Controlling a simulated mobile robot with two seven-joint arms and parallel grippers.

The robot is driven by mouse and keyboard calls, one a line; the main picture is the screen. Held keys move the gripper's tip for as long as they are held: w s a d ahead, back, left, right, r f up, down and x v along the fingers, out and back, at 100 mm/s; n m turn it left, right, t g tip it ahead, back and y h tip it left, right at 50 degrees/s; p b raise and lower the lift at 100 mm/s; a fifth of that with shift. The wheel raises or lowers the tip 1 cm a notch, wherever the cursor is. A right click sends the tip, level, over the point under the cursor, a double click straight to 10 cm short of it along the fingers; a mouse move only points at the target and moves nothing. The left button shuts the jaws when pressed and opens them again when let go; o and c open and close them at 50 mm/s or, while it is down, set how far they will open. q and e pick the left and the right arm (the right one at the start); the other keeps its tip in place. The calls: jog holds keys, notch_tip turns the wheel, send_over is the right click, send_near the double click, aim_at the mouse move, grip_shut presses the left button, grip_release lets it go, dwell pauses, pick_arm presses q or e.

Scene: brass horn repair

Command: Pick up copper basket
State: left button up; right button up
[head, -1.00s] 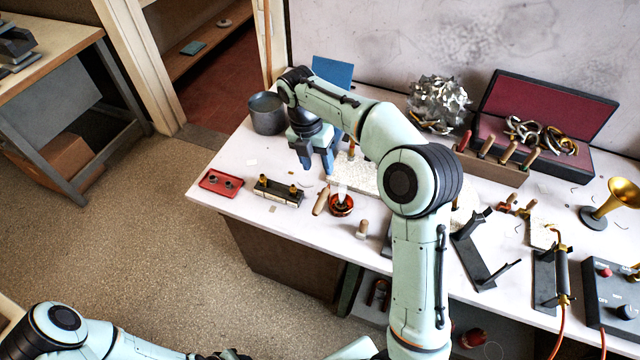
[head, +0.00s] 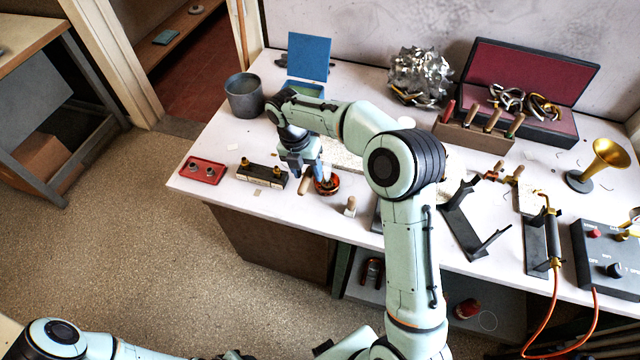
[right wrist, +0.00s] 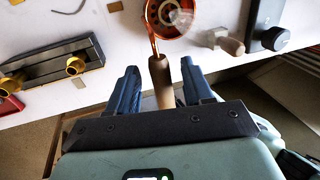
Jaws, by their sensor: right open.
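The copper basket (head: 327,187) is a small round copper piece with a wooden handle, lying near the front edge of the white bench. In the right wrist view its copper ring (right wrist: 172,36) is at the top, cut by the frame edge, and its handle (right wrist: 160,82) points toward me. My right gripper (head: 305,174) is low over the handle. In the right wrist view the two blue fingers of the gripper (right wrist: 162,76) are open on either side of the handle, with gaps showing. My left gripper is out of view.
A dark block with brass knobs (head: 262,177) lies just left of the basket, and a red tray (head: 202,171) lies farther left. A grey pot (head: 244,97) is behind.

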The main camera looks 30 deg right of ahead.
jog(key=shift+s+d+f, duration=0.15)
jog(key=shift+d+f, duration=0.05)
jog(key=shift+f, duration=0.55)
grip_shut()
jog(key=shift+r, duration=0.15)
